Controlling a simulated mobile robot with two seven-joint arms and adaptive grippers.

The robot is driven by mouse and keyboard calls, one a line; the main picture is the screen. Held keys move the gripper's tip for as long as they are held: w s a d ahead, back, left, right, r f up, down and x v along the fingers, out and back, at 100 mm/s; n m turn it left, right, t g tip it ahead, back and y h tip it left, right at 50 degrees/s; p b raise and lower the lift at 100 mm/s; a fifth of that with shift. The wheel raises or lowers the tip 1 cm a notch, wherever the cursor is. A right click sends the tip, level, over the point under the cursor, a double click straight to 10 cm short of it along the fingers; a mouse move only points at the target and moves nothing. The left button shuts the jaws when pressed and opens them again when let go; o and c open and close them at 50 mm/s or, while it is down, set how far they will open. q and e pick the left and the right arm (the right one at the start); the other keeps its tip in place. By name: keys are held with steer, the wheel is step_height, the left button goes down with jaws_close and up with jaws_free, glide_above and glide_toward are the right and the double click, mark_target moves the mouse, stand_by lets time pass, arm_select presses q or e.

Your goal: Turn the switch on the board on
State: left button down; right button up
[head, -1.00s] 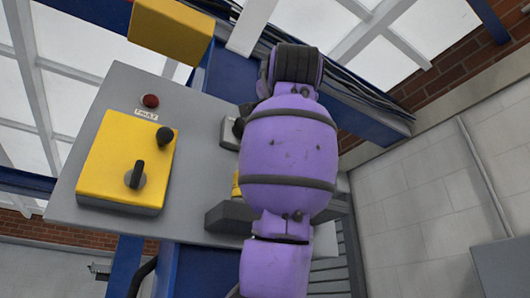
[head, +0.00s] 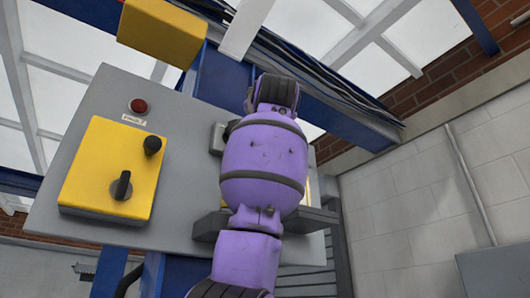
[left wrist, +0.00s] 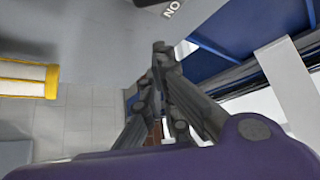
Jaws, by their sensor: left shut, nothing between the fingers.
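The grey board (head: 185,112) stands tilted in the head view. On its left is a yellow box (head: 82,188) with a black rotary switch (head: 122,186) and a black knob (head: 153,145). My purple left arm crosses the board's right part and hides controls there; its gripper is hidden in this view. In the left wrist view my left gripper (left wrist: 160,52) is shut and empty, its tips near the grey board surface (left wrist: 90,28). A dark control (left wrist: 145,3) and a label reading "NO" lie at the top edge, apart from the fingers in the picture. My right gripper is not in view.
A red button (head: 138,105) with a label sits above the yellow box. A yellow block (head: 162,32) is mounted above the board. Blue beams stand behind; brick walls and windows are farther back.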

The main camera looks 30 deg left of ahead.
arm_select(q)
steer(key=shift+s+a+f+b, duration=0.25)
steer(key=shift+s+a+f, duration=0.1)
steer(key=shift+a+f, duration=0.2)
steer(key=shift+s+a+f+b, duration=0.3)
steer(key=shift+a+f, duration=0.1)
steer(key=shift+a, duration=0.1)
steer(key=shift+s, duration=0.15)
